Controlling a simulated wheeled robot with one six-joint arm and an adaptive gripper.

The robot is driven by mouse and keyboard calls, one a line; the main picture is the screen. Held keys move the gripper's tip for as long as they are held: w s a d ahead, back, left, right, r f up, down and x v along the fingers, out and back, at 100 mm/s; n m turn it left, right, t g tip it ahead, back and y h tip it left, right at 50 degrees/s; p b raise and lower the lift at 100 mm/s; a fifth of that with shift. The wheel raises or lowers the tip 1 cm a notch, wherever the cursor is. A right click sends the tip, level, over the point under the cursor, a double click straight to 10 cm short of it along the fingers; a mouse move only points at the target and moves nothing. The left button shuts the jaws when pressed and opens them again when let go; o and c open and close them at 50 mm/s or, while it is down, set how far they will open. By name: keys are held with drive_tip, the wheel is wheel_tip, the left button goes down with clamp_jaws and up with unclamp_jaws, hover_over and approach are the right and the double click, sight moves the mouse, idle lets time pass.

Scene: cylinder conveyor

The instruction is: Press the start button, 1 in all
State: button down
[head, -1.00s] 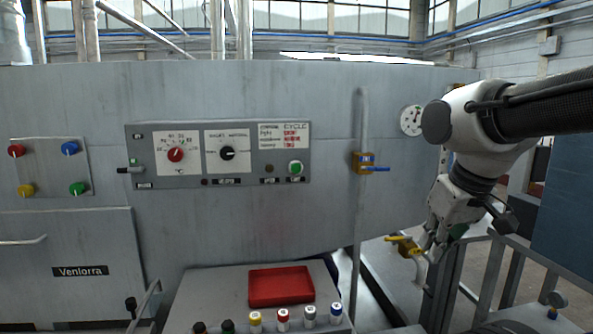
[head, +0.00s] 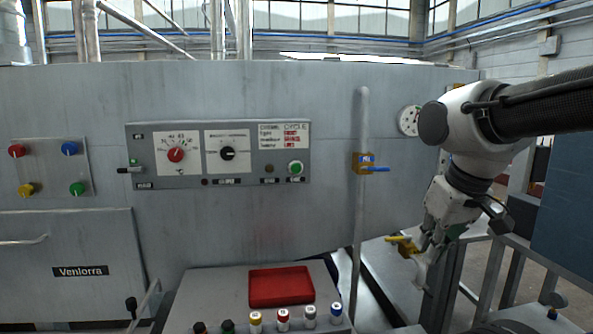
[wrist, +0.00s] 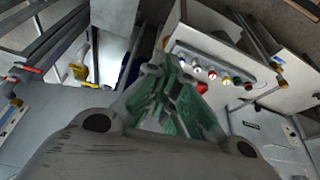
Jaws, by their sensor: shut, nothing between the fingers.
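The start button is a green push button (head: 295,168) at the right end of the grey control panel (head: 245,178), on the face of the large grey machine. My gripper (head: 420,274) is at the right of the head view, low, pointing down and well apart from the button. It is beside the yellow-handled valve (head: 402,243); I cannot tell whether they touch. In the wrist view my gripper (wrist: 178,82) has its greenish fingers together with nothing between them. I cannot make out the green button in the wrist view.
A blue-handled valve (head: 370,168) on a vertical pipe (head: 361,220) stands between my gripper and the panel. A red tray (head: 281,287) and several capped cylinders (head: 283,320) are on the lower table. Grey railings (head: 493,280) are at the right. A four-button plate (head: 49,168) is at far left.

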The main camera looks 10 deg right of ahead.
sight(296, 168)
drive_tip(key=w+a+n+t, duration=0.1)
drive_tip(key=w+a+n, duration=0.35)
drive_tip(key=w, duration=0.75)
drive_tip(key=w+a+n+t, duration=0.1)
drive_tip(key=w+a, duration=0.6)
drive_tip(key=w, duration=0.4)
drive_tip(key=w+a+r+t+y, duration=0.2)
drive_tip(key=w+a+r+t, duration=0.1)
drive_tip(key=w+r, duration=0.1)
drive_tip(key=shift+w+r+n, duration=0.15)
drive_tip(key=shift+w+n, duration=0.2)
drive_tip(key=shift+w, duration=0.4)
drive_tip(key=w, duration=0.8)
drive_tip(key=shift+w+d, duration=0.35)
drive_tip(key=shift+w, duration=0.05)
drive_tip(key=shift+w, duration=0.4)
